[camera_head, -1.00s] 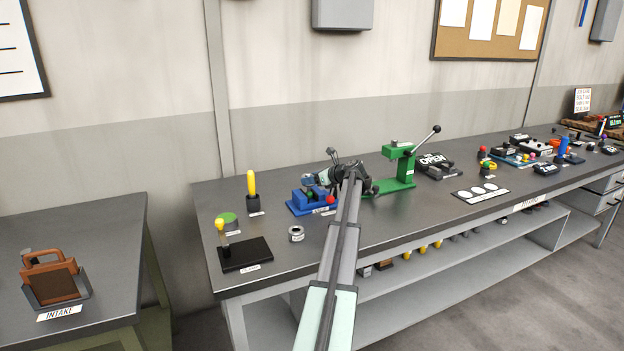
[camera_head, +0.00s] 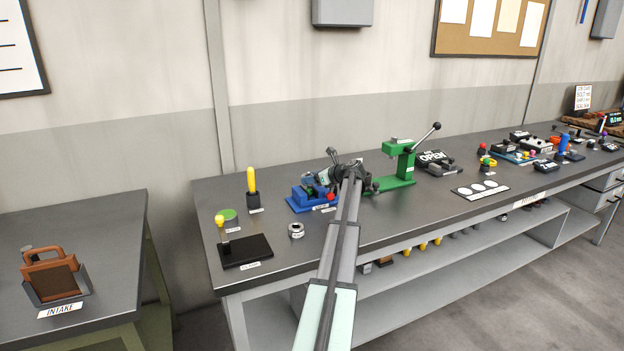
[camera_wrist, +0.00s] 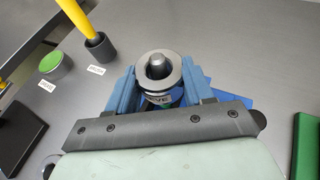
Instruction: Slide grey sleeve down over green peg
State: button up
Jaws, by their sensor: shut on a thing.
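In the wrist view the grey sleeve (camera_wrist: 178,66) is a round collar held between the two blue fingers of my gripper (camera_wrist: 160,78). A dark grey rounded tip shows inside the sleeve's opening; I cannot tell whether it is the top of the peg. The green peg's body is not clearly visible, and how far the sleeve sits over it is hidden. In the head view my gripper (camera_head: 322,180) is at the blue fixture (camera_head: 301,204), which has a red knob at its right. The blue fixture also shows beneath the fingers in the wrist view (camera_wrist: 238,103).
A green press (camera_head: 400,165) stands close on the right. The bench front is mostly clear.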

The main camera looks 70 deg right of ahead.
jog(key=shift+f, duration=1.05)
dwell(0.7)
jog(key=o, duration=1.4)
jog(key=shift+c, duration=0.2)
jog(key=shift+s, duration=0.1)
jog(key=v, duration=1.3)
jog(key=shift+s, duration=0.35)
jog(key=shift+w+r, duration=0.1)
jog(key=shift+r, duration=0.1)
